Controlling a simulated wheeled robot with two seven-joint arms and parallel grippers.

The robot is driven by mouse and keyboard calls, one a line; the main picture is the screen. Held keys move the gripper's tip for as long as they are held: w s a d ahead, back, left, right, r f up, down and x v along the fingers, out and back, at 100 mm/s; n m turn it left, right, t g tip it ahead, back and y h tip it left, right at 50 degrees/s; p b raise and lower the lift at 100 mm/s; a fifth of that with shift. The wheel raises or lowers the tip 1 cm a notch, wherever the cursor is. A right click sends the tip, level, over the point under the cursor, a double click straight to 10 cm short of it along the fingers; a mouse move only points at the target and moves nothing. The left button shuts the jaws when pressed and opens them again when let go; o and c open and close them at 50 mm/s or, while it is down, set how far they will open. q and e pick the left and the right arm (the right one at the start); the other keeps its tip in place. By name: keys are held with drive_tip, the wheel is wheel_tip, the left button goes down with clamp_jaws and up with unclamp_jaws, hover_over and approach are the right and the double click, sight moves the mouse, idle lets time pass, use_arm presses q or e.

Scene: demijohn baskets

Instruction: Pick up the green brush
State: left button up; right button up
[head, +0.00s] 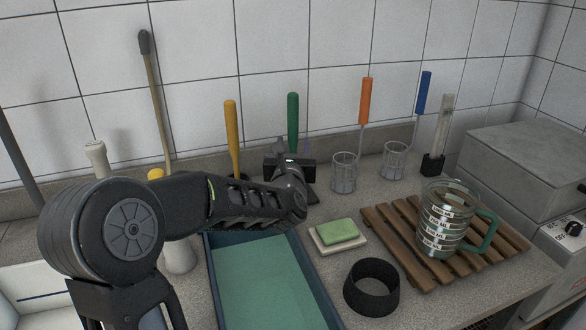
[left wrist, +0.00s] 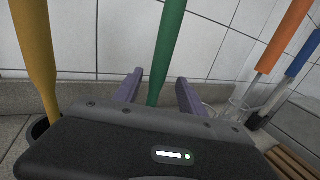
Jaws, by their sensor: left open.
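The green brush (head: 293,112) stands upright near the tiled back wall; only its green handle shows in the head view, its lower part hidden behind my gripper. In the left wrist view the green handle (left wrist: 166,52) rises between the two purple-grey fingers. My left gripper (left wrist: 157,92) is open, with one finger on each side of the handle and a gap to both. In the head view my left gripper (head: 291,150) is at the handle's lower part. My right gripper is not in view.
A yellow-handled brush (head: 231,135) stands close left. Orange (head: 366,98) and blue (head: 423,92) handles stand right, by glass beakers (head: 344,174). A blue-green tray (head: 262,285), soap (head: 338,231), black ring (head: 372,288) and wooden rack (head: 388,232) holding a glass jug (head: 440,222) occupy the counter.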

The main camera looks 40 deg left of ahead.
sight(293, 140)
use_arm(q)
drive_tip(key=p+x, duration=0.1)
drive_tip(key=x, duration=0.3)
drive_tip(key=shift+a+f, duration=0.1)
drive_tip(key=shift+a, duration=0.05)
idle(0.4)
clamp_jaws()
idle(0.3)
idle(0.9)
